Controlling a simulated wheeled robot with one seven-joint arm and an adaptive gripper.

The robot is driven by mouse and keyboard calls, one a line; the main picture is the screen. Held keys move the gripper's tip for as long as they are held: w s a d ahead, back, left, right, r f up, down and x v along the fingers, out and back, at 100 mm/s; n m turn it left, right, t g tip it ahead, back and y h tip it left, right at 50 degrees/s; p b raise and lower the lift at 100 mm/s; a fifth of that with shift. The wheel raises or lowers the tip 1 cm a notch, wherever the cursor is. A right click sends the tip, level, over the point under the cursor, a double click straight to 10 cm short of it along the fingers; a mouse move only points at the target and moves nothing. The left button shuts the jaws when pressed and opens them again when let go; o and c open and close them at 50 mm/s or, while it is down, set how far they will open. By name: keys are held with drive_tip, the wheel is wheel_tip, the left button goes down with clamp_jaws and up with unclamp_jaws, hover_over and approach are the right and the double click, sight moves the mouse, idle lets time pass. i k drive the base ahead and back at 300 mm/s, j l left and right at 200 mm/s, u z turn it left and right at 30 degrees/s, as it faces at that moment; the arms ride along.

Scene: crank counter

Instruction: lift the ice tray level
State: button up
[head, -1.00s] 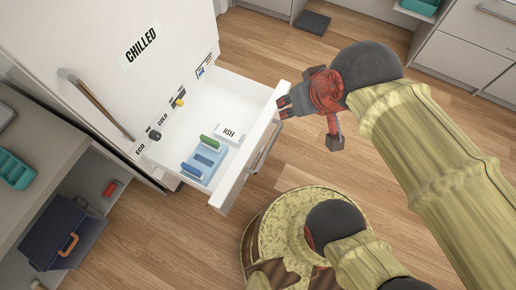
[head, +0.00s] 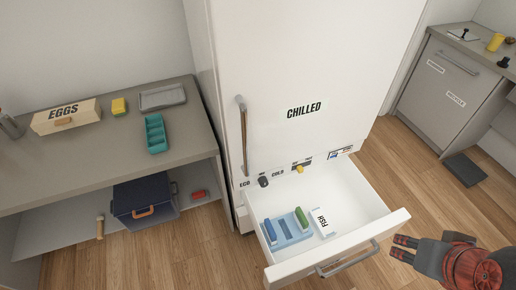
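A teal tray with a row of compartments (head: 156,134) sits on the counter left of the fridge; it looks like the ice tray. Its contents are too small to tell. My gripper (head: 396,247) is at the lower right, just right of the open drawer's front. Its fingers are apart with nothing between them. It is far from the teal tray, on the other side of the drawer.
The fridge's bottom drawer (head: 377,225) stands open, holding a light blue rack (head: 289,231) with blue and green pieces and a FISH box (head: 323,222). The counter (head: 120,160) also bears an EGGS box (head: 66,116), a yellow block (head: 118,106) and a grey tray (head: 162,96). A blue bin (head: 145,200) stands below.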

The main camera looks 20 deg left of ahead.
sight(156, 141)
drive_tip(key=u, duration=2)
drive_tip(key=i+j+z, duration=0.15)
drive_tip(key=j, duration=0.9)
drive_tip(key=i+j+z, duration=0.3)
drive_tip(key=j, duration=0.35)
drive_tip(key=i+j+z, duration=0.15)
drive_tip(key=i+z, duration=0.45)
drive_tip(key=i, duration=1.05)
